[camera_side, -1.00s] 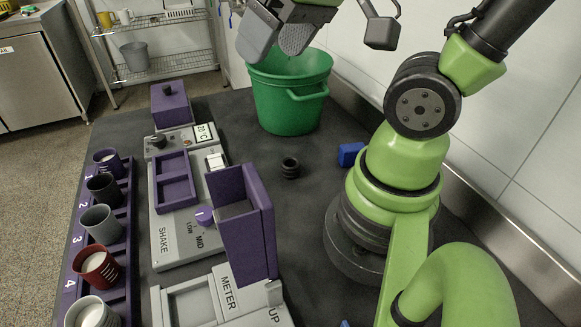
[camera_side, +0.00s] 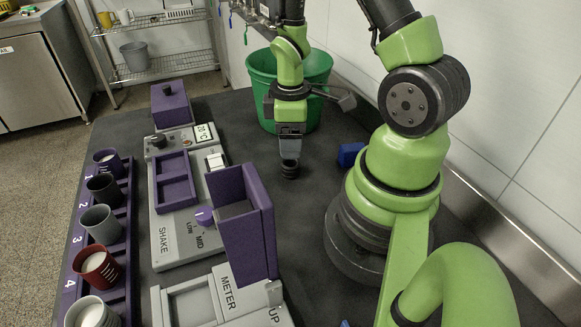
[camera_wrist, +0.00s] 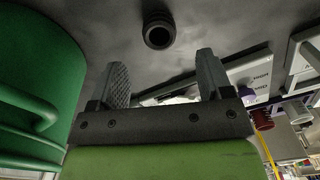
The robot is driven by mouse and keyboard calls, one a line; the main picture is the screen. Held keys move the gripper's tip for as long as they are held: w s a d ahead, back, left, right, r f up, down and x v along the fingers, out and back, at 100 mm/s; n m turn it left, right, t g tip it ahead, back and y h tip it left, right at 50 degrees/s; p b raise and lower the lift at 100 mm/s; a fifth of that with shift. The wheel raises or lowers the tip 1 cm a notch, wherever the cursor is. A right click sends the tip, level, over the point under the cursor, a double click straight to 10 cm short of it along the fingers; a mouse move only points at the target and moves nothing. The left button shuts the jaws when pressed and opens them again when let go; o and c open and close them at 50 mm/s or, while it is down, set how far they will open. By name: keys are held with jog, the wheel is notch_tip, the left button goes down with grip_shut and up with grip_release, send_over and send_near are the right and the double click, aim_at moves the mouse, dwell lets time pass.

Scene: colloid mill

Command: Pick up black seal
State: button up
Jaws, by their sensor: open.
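The black seal (camera_side: 290,171) is a small ribbed black cylinder standing on the dark table between the purple-and-grey machine and my arm. In the side view my gripper (camera_side: 290,152) points down right above it and hides its upper part. In the wrist view the seal (camera_wrist: 159,30) lies ahead of the fingertips, between their lines, with its dark round hole showing. My gripper (camera_wrist: 163,75) is open there, with nothing between its two grey fingers. I cannot tell from the side view how small the height gap is.
A green bucket (camera_side: 262,95) stands close behind my gripper; it fills the left of the wrist view. A blue block (camera_side: 350,154) lies to the right. The grey shaker with purple tray (camera_side: 175,182) and a tall purple holder (camera_side: 245,235) stand to the left.

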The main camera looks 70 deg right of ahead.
aim_at(290, 163)
jog(key=shift+f, duration=3.7)
jog(key=c, duration=1)
